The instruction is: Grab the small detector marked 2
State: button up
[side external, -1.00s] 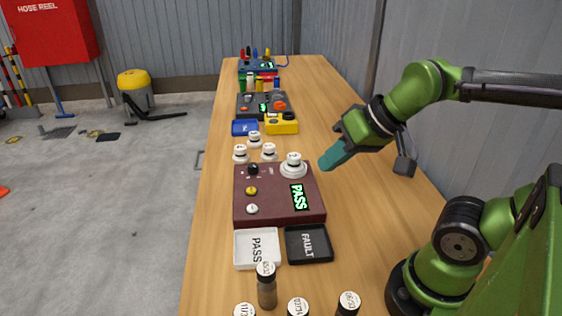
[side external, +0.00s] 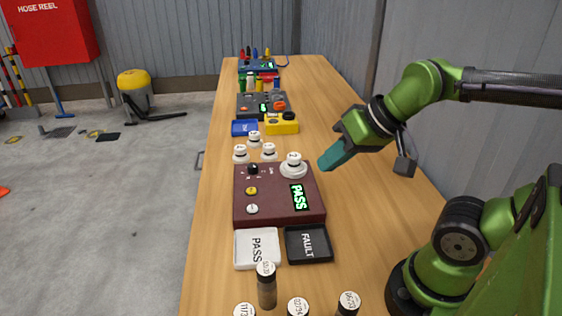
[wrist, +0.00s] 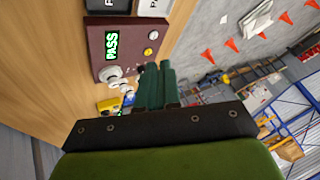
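Small white detectors stand on the wooden bench: a left one (side external: 240,154), a back one (side external: 254,140) and a right one (side external: 269,152). A further detector (side external: 294,160) sits on the round white socket of the maroon test box (side external: 270,208), whose screen reads PASS. The numbers on the detector tops are too small to read, so I cannot tell which is marked 2. My gripper (side external: 333,158) hangs above the bench, right of the test box and apart from all detectors. In the wrist view its green fingers (wrist: 158,84) are together with nothing between them, partly hiding the detectors.
A white PASS tray (side external: 242,262) and a black FAULT tray (side external: 307,257) lie in front of the box. Several capped vials (side external: 267,290) stand nearer. A blue tray (side external: 244,128) and yellow device (side external: 282,124) are behind the detectors.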

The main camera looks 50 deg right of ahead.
jog(key=o, duration=1.2)
jog(key=shift+o, duration=0.2)
